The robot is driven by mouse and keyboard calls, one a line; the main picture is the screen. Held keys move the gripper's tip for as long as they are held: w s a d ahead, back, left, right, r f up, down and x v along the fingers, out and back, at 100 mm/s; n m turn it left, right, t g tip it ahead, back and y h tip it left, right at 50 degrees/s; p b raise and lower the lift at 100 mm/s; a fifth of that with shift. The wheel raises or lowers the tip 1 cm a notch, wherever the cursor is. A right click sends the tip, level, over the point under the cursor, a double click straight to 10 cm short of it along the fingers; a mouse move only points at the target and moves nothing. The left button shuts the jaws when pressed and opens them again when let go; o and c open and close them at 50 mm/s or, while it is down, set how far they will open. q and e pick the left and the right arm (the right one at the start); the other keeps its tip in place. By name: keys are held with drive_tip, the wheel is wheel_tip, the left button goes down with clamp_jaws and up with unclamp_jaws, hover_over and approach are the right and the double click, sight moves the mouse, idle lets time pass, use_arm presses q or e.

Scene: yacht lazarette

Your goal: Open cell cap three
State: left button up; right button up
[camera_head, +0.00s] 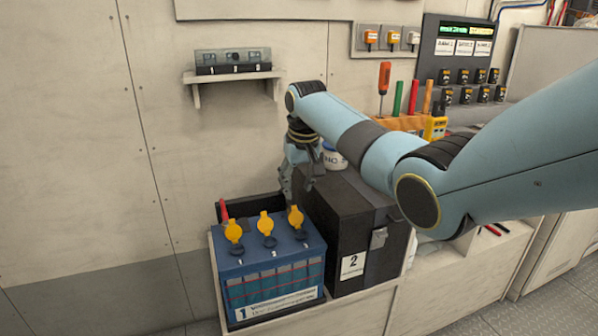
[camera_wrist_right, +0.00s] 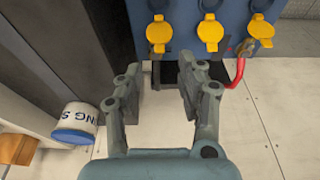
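A blue battery (camera_head: 268,272) marked 1 stands at the lower middle of the head view. Three yellow caps (camera_head: 265,223) stand raised in a row on its top, each beside a dark round fitting. They also show in the right wrist view (camera_wrist_right: 210,33); their small labels are unreadable. The head view's right-hand cap (camera_head: 296,217) is nearest the black box and is the left one in the wrist view (camera_wrist_right: 158,33). My right gripper (camera_head: 301,185) is open and empty behind the battery, near that cap but apart from it; its fingers also show in the wrist view (camera_wrist_right: 160,80). My left gripper is not in view.
A black box (camera_head: 349,235) marked 2 stands close on the battery's right. A white tub (camera_wrist_right: 78,122) with a blue lid is behind it. A red cable (camera_wrist_right: 238,75) is by the battery's back. A small wall shelf (camera_head: 235,77) is above. The wall at left is clear.

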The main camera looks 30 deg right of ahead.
drive_tip(key=v, duration=0.4)
idle(0.4)
drive_tip(key=s+a+f+g, duration=0.3)
drive_tip(key=s+f+g, duration=0.3)
drive_tip(key=s+f, duration=2.4)
drive_tip(key=s+a+f+n+t, duration=0.1)
drive_tip(key=s+f, duration=0.5)
drive_tip(key=s, duration=0.4)
drive_tip(key=s+a+f+n+t, duration=0.1)
drive_tip(key=s+f, duration=0.4)
drive_tip(key=s, duration=0.5)
drive_tip(key=s+a+f+n+t, duration=0.1)
drive_tip(key=s+f+t, duration=0.1)
drive_tip(key=s+f, duration=0.4)
drive_tip(key=shift+s+a+f, duration=0.25)
drive_tip(key=shift+s+f, duration=0.05)
drive_tip(key=shift+s, duration=1.65)
